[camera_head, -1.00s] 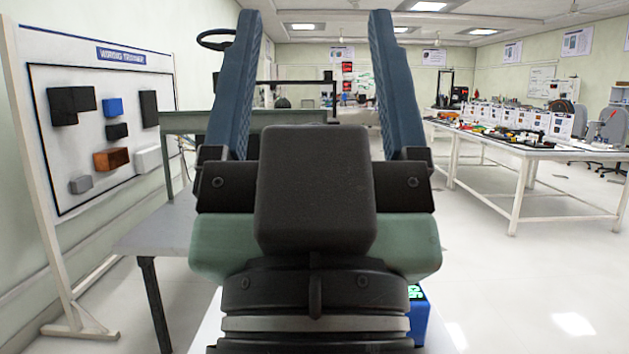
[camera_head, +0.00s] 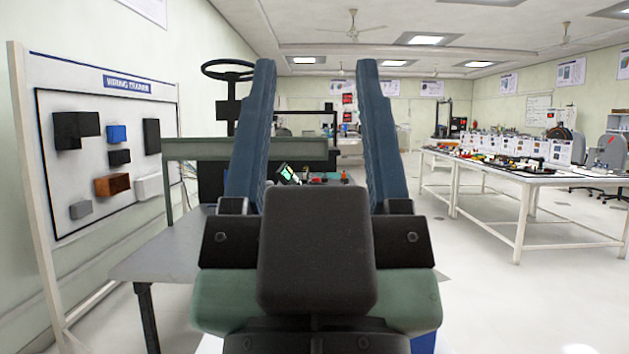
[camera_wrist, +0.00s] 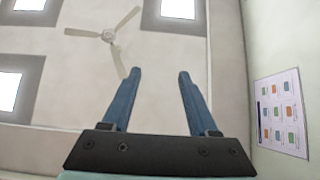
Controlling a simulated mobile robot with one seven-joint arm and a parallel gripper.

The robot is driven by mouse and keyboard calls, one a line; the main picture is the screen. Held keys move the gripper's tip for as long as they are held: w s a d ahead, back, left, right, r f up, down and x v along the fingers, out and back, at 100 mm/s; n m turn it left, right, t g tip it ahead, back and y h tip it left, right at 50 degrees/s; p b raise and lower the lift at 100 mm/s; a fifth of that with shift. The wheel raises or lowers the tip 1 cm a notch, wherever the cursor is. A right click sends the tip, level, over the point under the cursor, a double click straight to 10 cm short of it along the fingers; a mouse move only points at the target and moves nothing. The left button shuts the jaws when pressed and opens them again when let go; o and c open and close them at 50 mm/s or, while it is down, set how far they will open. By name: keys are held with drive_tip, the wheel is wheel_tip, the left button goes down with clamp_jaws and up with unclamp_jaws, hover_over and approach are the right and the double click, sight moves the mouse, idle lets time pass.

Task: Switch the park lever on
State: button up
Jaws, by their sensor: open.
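My gripper (camera_head: 315,85) is open and empty in the head view, its two blue fingers pointing up and spread apart. It also shows in the wrist view (camera_wrist: 155,80), against the ceiling. Behind it stands a chassis rig with a black steering wheel (camera_head: 228,70) at the upper left and a grey-green crossbar (camera_head: 195,149). A small lit green display (camera_head: 288,173) shows between the fingers, beside a few small red and dark parts (camera_head: 318,177). I cannot make out the park lever; my gripper hides part of the rig.
A wiring trainer board (camera_head: 110,150) stands at the left. A grey table (camera_head: 165,250) is in front of the rig at the left. A long white bench (camera_head: 490,170) with equipment is at the right. The floor (camera_head: 480,300) between is clear.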

drive_tip(key=shift+r+p, duration=0.35)
drive_tip(key=shift+r, duration=0.15)
drive_tip(key=shift+c, duration=1.2)
wheel_tip(320, 180, up, 6)
drive_tip(key=p, duration=0.5)
drive_tip(key=shift+f+p, duration=0.15)
drive_tip(key=shift+p, duration=0.25)
clamp_jaws()
wheel_tip(320, 180, up, 29)
drive_tip(key=p, duration=2.9)
